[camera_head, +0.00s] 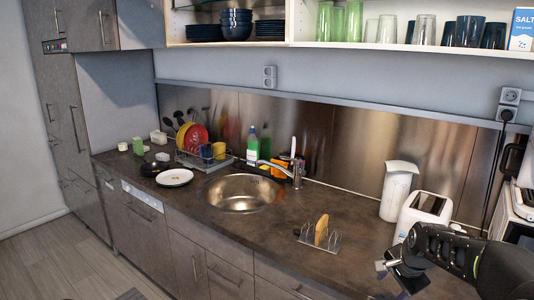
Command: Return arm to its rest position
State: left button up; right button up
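My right arm (452,250) reaches in from the lower right, over the right end of the dark counter. My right gripper (396,279) is at its left end, low in the picture, in front of the white toaster. Its fingers are small and dark, and I cannot tell whether they are open or shut. No held object can be made out. My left gripper is not in view. The wall cabinet (300,45) above the counter is open at the front and shows bowls, plates and glasses.
The white toaster (424,212) and white kettle (398,190) stand close behind my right gripper. A toast rack (319,238) with bread is to its left. The sink (242,193), dish rack (205,158) and plate (175,177) are farther left. The counter between rack and gripper is clear.

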jog(key=s+a+f+n+y, duration=0.1)
jog(key=s+a+f+n, duration=0.35)
jog(key=a+f, duration=0.5)
jog(key=s+a+f+n+y, duration=0.1)
jog(key=s+a+f+n, duration=0.35)
jog(key=f, duration=0.75)
jog(key=s+a+f+n+g, duration=0.1)
jog(key=s+a+f, duration=0.3)
jog(key=s, duration=0.4)
jog(key=s+a+f+n+g+y, duration=0.1)
jog(key=s+a+f, duration=0.2)
jog(key=s+a, duration=0.2)
jog(key=s+a+f+n+g+y, duration=0.1)
jog(key=s+a+f, duration=0.3)
jog(key=s, duration=0.6)
jog(key=shift+s+a+f+g, duration=0.35)
jog(key=shift+a+g, duration=0.2)
jog(key=shift+g, duration=0.05)
